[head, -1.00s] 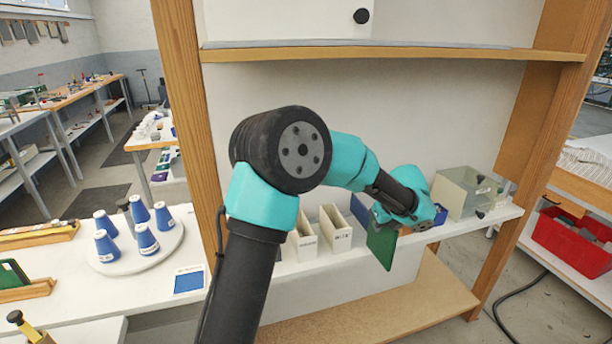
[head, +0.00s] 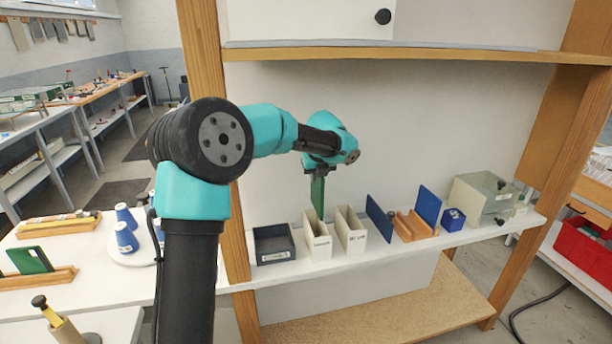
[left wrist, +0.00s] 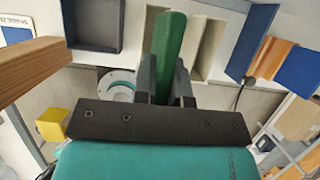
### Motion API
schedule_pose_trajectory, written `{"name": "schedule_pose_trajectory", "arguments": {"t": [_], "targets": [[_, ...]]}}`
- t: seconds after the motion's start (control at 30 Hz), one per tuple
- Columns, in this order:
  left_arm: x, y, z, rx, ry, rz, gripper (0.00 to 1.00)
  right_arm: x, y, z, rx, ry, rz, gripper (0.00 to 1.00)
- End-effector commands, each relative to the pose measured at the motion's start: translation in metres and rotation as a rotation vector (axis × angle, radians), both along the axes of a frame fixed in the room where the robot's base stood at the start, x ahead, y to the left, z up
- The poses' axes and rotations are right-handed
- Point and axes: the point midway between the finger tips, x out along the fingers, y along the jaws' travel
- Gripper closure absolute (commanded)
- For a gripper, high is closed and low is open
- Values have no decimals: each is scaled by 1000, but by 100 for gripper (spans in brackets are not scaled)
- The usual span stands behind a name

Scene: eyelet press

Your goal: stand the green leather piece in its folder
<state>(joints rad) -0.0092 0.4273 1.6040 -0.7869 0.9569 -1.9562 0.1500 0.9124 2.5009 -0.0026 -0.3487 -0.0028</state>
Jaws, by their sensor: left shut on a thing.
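My left gripper (head: 318,168) is shut on the green leather piece (head: 318,196), which hangs upright below it. In the left wrist view the green piece (left wrist: 170,38) sits between the two fingers (left wrist: 165,82). Its lower end is at the top of the left cream folder (head: 318,246), in line with it; I cannot tell whether it is inside the opening. A second cream folder (head: 352,238) stands just to the right. The folder labels are too small to read. My right gripper is not in view.
On the shelf, a dark open tray (head: 273,246) lies left of the folders. Right of them stand a blue panel (head: 379,219), a wooden rack (head: 411,228) with another blue panel (head: 428,205), a small blue box (head: 453,219) and a clear-sided case (head: 480,198). A wooden upright (head: 222,130) is at left.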

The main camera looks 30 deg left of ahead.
Motion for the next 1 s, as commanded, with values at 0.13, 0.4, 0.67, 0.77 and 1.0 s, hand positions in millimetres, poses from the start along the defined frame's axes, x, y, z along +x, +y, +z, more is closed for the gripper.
{"name": "schedule_pose_trajectory", "arguments": {"t": [0.13, 0.4, 0.67, 0.77, 1.0], "targets": [[0, 2, 1, 0, 0, 1, 100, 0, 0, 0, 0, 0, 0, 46], [0, 2, 1, 1, -2, 1, 100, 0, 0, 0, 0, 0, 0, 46], [1, 2, -4, 4, -5, 2, 100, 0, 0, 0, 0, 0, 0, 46], [1, 2, -8, 3, -4, 2, 100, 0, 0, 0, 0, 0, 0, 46], [1, 2, -17, 4, -3, 1, 100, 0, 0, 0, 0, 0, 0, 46]]}}
